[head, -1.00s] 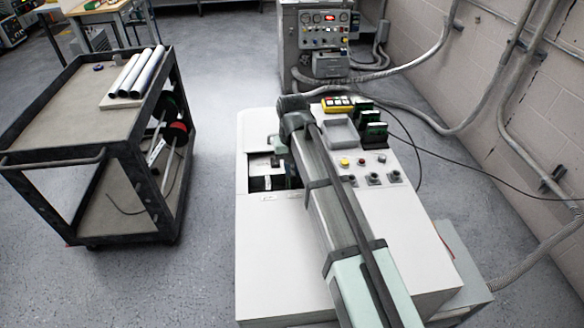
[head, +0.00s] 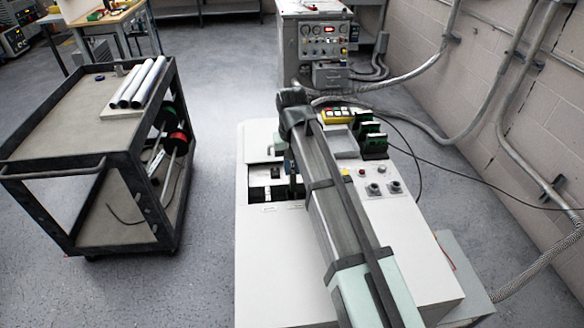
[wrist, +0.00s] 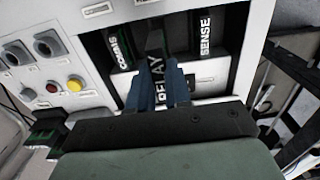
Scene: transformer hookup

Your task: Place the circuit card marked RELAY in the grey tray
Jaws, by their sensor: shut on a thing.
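The card marked RELAY (wrist: 159,94) is between the blue fingers of my gripper (wrist: 160,76), which is shut on it. In the wrist view it lies between the COMMS card (wrist: 119,48) and the SENSE card (wrist: 205,38) at the open recess. I cannot tell how far it stands out of its slot. In the head view my gripper (head: 291,178) is over the recess, partly hidden by my arm. The grey tray (head: 348,155) is on the white cabinet top, right of my arm, which covers part of it.
Upright green-and-black cards (head: 370,138) stand right of the tray. A cart with tubes (head: 138,83) stands apart at the left. The cabinet's front left top (head: 275,245) is clear.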

